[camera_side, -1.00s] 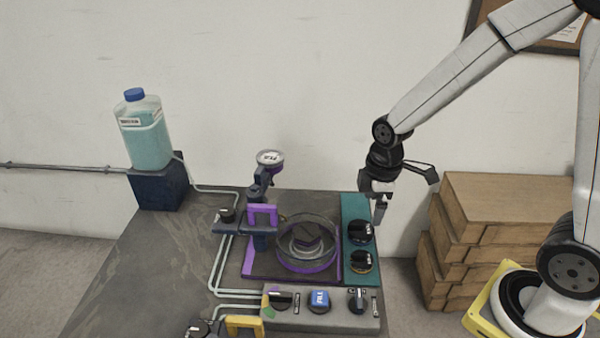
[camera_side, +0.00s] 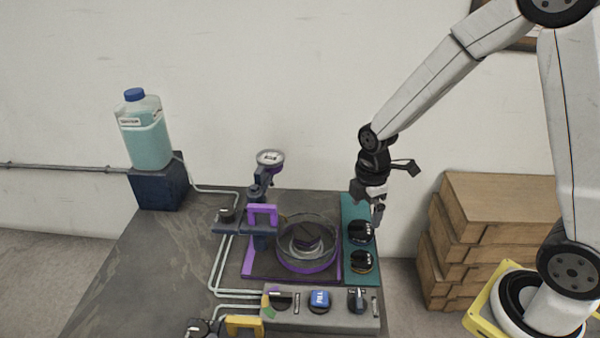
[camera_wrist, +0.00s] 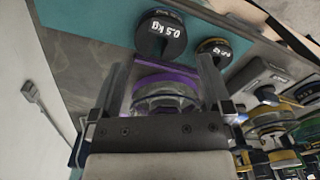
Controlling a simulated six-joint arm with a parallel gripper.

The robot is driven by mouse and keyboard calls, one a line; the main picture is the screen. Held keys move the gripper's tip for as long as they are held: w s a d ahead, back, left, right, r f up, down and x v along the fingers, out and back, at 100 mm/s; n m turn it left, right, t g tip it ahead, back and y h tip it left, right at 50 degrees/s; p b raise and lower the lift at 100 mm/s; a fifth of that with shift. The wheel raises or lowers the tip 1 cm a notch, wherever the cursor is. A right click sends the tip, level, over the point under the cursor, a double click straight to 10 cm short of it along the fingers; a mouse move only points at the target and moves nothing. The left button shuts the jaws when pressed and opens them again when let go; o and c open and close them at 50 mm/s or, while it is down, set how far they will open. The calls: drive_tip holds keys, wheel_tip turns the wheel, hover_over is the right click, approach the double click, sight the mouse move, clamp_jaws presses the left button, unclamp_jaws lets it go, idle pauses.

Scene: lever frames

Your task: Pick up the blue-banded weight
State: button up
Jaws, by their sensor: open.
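Two black weights stand on a teal mat (camera_side: 352,208). The nearer weight (camera_side: 361,262) has a yellow band, which also shows in the wrist view (camera_wrist: 214,50). My gripper (camera_side: 378,217) is open and empty, just above and behind the farther weight at the mat's right side. In the wrist view its fingers (camera_wrist: 163,62) are spread, with the 0.5 kg weight beyond their tips.
Left of the mat is a round clear dish (camera_side: 308,262) with a purple ring. A control panel (camera_side: 335,316) with knobs and a blue button lies in front. A purple-handled fixture (camera_side: 262,216) with a gauge stands farther left. Cardboard boxes (camera_side: 490,215) are stacked at the right.

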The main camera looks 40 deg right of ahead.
sight(362, 224)
drive_tip(key=shift+f, duration=0.3)
drive_tip(key=shift+a+f, duration=0.1)
drive_tip(key=shift+f, duration=2.4)
clamp_jaws()
drive_tip(key=shift+r, duration=0.15)
wheel_tip(362, 224, up, 10)
